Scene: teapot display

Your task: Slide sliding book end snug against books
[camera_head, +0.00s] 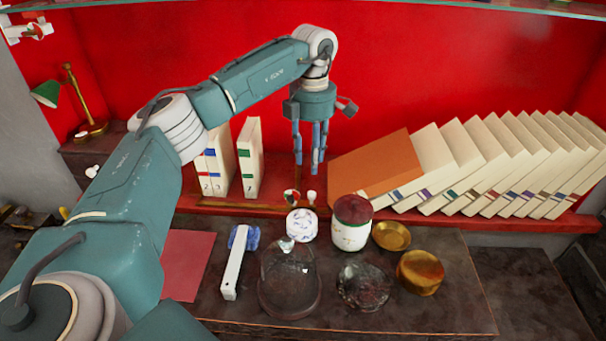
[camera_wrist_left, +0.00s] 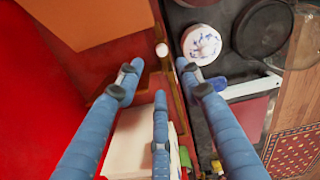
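A flat orange board (camera_head: 375,162) leans at the left end of a row of tilted cream books (camera_head: 490,170). I cannot tell if it is the book end or a book cover. It also shows in the wrist view (camera_wrist_left: 85,18). My left gripper (camera_head: 310,168) points down over the red shelf, in the gap between the upright books (camera_head: 250,158) on the left and the orange board. Its blue fingers (camera_wrist_left: 160,95) are spread, with nothing between them. A small white knob (camera_head: 311,197) stands at the shelf's front, below the gripper; it also shows in the wrist view (camera_wrist_left: 162,50).
In front of the shelf, a dark table holds a white patterned pot (camera_head: 301,225), a red-lidded jar (camera_head: 351,224), a glass dome (camera_head: 289,280), a brass dish (camera_head: 391,236) and a brass tin (camera_head: 420,272). A green lamp (camera_head: 47,93) stands at the back left.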

